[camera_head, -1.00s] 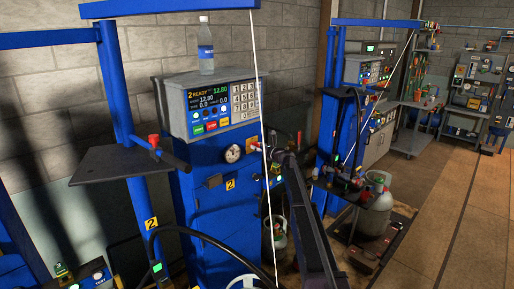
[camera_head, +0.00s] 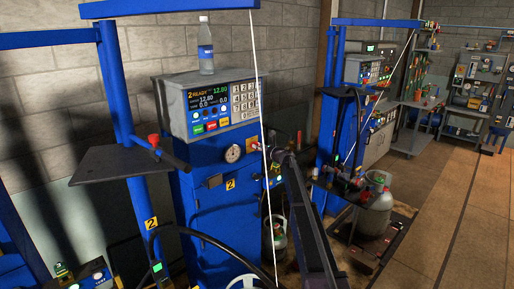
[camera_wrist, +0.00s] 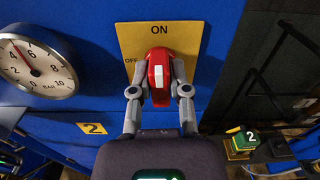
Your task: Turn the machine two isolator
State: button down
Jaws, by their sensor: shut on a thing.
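The machine two isolator is a red handle (camera_wrist: 159,72) with a white mark, on a yellow plate (camera_wrist: 130,48) with ON at the top and OFF at the left. The handle stands roughly upright, its white mark below the ON label. My gripper (camera_wrist: 160,90) is shut on it, one finger on each side. In the head view a small part of the yellow plate and red handle (camera_head: 253,146) shows on the blue machine two cabinet (camera_head: 205,215), right of the gauge. My arm reaches to it there; the fingertips are too small to make out.
A round pressure gauge (camera_wrist: 35,65) sits left of the plate. Machine two's display panel (camera_head: 215,108) is above, with a water bottle (camera_head: 206,47) on top. A gas cylinder (camera_head: 374,207) stands at the right. The floor at far right is clear.

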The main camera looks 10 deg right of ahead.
jog(key=shift+a, duration=0.1)
jog(key=n, duration=0.4)
jog(key=shift+s+a+n, duration=0.1)
jog(key=shift+n, duration=0.2)
jog(key=n, duration=0.4)
jog(key=shift+s+a+f+n, duration=0.1)
jog(key=shift+f+n, duration=0.05)
jog(key=shift+n, duration=0.15)
jog(key=n, duration=0.4)
jog(key=shift+f, duration=0.1)
jog(key=shift+a+f+n+b, duration=0.15)
jog(key=shift+n+b, duration=0.2)
jog(key=shift+n, duration=1.85)
jog(key=shift+s, duration=0.1)
jog(key=c, duration=0.6)
grip_release()
